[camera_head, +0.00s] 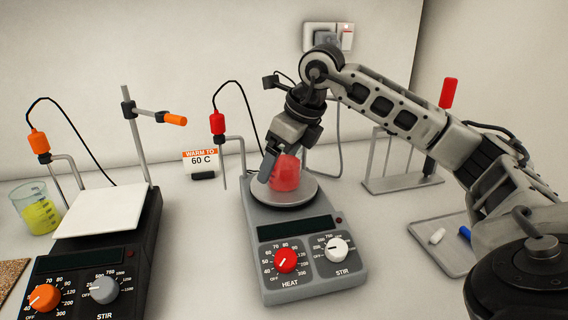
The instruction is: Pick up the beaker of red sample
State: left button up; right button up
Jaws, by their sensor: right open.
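The beaker of red sample (286,174) stands on the round plate of the grey hotplate (300,268). My right gripper (275,168) reaches down from above at the beaker's left and upper side. Its jaws are open, with one finger in front of the beaker's left edge. The gripper hides part of the beaker's rim, and I cannot tell whether the fingers touch the glass. My left gripper is not in view.
A black stirrer (130,262) with a square white plate stands at left, beside a beaker of yellow liquid (38,212). A sign reading 60 C (201,162) stands behind. A red-handled tool rests in a metal stand (402,183) at right, behind a grey tray (447,256).

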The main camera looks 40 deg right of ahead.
jog(key=c, duration=1.2)
jog(key=shift+r, duration=0.2)
